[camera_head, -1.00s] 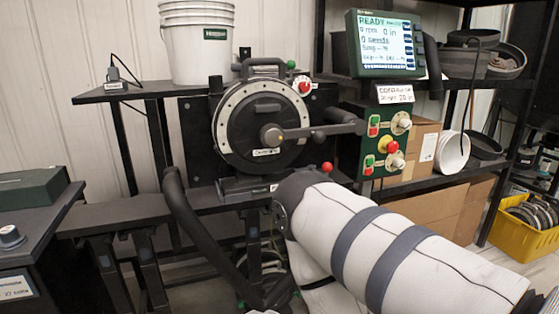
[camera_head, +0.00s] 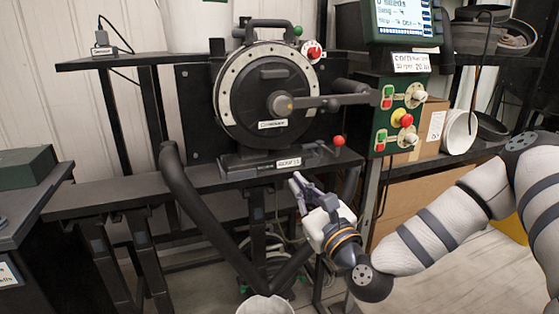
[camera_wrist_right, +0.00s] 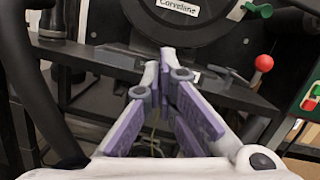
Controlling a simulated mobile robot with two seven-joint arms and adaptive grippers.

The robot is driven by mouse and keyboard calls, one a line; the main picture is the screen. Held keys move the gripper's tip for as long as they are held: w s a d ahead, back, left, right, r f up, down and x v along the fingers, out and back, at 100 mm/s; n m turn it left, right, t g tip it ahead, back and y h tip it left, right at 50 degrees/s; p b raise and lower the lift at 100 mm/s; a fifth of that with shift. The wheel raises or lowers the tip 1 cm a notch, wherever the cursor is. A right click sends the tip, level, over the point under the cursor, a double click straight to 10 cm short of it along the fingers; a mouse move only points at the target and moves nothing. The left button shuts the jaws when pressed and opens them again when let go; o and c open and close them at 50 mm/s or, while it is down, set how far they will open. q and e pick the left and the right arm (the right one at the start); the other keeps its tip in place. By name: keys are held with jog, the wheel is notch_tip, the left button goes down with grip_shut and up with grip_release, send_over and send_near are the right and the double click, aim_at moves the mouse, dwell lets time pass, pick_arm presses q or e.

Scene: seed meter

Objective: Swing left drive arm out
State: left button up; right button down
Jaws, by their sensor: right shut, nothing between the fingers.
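The seed meter (camera_head: 262,75) is a round black housing with a pale, dotted rim, standing on a dark stand. A dark drive arm (camera_head: 345,100) runs from its centre hub (camera_head: 282,104) to the right, roughly level, ending near the control panel. My right gripper (camera_head: 297,181) is below the meter, pointing up and away, apart from the drive arm. In the right wrist view, its purple-grey fingers (camera_wrist_right: 167,62) meet at the tips, empty, just below the meter's base. The drive arm cannot be made out in that view. My left gripper is not in view.
A red ball knob (camera_head: 338,141) sticks up right of the meter base; it also shows in the wrist view (camera_wrist_right: 264,62). A green control panel (camera_head: 400,115) with buttons stands at the right. A thick black hose (camera_head: 200,205) curves down at the left. A dark bench (camera_head: 110,198) is below.

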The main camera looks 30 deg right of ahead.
jog(key=shift+d+r+m+t+h, duration=0.3)
jog(key=shift+d+r+m+h, duration=0.1)
jog(key=shift+d+r+m, duration=0.45)
jog(key=shift+a, duration=0.1)
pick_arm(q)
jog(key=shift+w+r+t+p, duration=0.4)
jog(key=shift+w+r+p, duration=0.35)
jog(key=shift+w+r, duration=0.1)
pick_arm(e)
jog(key=w+d+r, duration=0.1)
jog(key=w+r, duration=0.5)
jog(key=w, duration=0.3)
jog(key=shift+w+r, duration=0.2)
jog(key=shift+w, duration=0.1)
jog(key=shift+d, duration=0.1)
